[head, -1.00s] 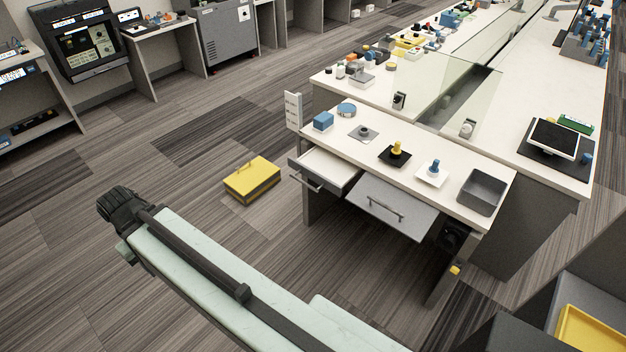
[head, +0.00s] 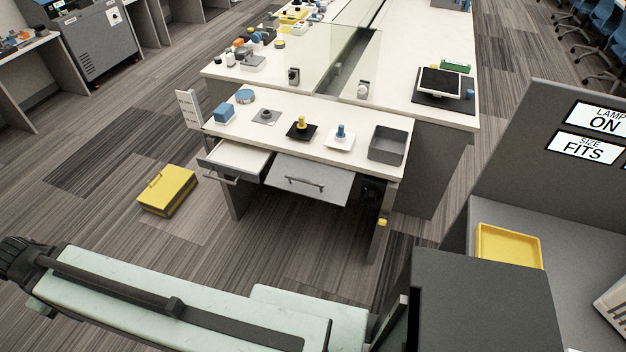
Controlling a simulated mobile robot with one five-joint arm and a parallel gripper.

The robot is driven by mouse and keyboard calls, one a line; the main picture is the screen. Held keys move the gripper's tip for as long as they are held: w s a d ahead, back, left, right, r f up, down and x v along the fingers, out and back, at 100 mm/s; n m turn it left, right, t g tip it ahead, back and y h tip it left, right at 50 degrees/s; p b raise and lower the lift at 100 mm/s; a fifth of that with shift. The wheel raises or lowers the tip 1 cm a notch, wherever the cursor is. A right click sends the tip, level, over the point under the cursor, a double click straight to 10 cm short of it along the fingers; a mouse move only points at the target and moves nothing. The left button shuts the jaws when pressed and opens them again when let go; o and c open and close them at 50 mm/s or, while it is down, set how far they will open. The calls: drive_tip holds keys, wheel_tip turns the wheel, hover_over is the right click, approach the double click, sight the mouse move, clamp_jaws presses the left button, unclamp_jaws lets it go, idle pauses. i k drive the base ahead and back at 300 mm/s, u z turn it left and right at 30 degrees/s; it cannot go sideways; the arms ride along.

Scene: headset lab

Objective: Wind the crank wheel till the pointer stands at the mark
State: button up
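I cannot make out a crank wheel, pointer or mark for certain. A dark fitting (head: 372,190) with a small yellow part (head: 382,222) below it sits at the right end of the near desk, under its top. It is too small and shadowed to tell what it is. My pale green arm crosses the lower left of the head view, well apart from the desk. A dark ribbed part of it shows at the left edge. No gripper fingers show.
The near desk (head: 270,142) has an open drawer (head: 236,158) and a grey drawer front (head: 308,180). A yellow case (head: 167,190) lies on the floor left of it. A dark cabinet (head: 485,300) and yellow tray (head: 510,246) stand at right. Floor between arm and desk is clear.

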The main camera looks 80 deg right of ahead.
sight(372, 194)
drive_tip(key=u, duration=0.45)
drive_tip(key=i, duration=1.05)
drive_tip(key=z, duration=2.4)
